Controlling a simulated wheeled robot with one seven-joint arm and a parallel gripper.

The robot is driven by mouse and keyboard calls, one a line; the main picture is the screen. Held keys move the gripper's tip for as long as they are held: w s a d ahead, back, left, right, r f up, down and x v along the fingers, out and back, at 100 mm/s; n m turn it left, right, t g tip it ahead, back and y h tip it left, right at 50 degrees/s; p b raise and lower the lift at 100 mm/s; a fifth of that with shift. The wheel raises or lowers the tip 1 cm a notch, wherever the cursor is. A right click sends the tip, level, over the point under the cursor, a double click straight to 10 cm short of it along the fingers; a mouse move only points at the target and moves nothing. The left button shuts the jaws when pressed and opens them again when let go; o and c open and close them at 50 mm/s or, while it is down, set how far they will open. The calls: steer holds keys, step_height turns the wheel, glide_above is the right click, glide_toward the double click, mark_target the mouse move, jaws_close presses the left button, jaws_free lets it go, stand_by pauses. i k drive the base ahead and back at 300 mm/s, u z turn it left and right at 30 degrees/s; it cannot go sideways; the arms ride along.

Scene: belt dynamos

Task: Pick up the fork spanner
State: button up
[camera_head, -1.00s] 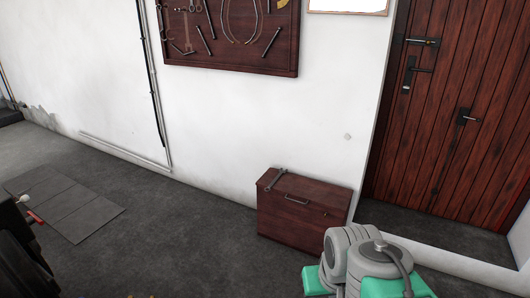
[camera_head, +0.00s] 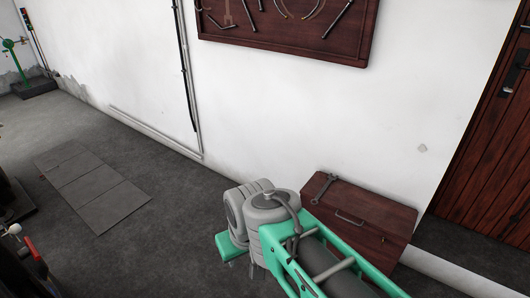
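The fork spanner (camera_head: 324,188) is a small grey metal tool. It lies on the left part of the top of a dark red-brown wooden box (camera_head: 375,215), which stands on the floor against the white wall. My arm with its grey and green links reaches in from the bottom and hides the front of the box. My gripper is not clearly in view; only part of the arm shows, left of and in front of the box. Nothing is seen touching the spanner.
A wooden tool board (camera_head: 290,30) with several hanging tools is on the wall above. A wooden door (camera_head: 490,150) is at the right. Grey floor panels (camera_head: 90,190) lie at the left. Dark equipment with a red handle (camera_head: 33,250) stands at the lower left. The floor between is clear.

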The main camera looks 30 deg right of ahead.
mark_target(330, 179)
steer(key=u, duration=0.15)
steer(key=i, duration=1.95)
steer(key=z, duration=0.35)
steer(key=i, duration=0.9)
steer(key=z, duration=1.65)
steer(key=i, duration=1.05)
steer(key=z, duration=0.9)
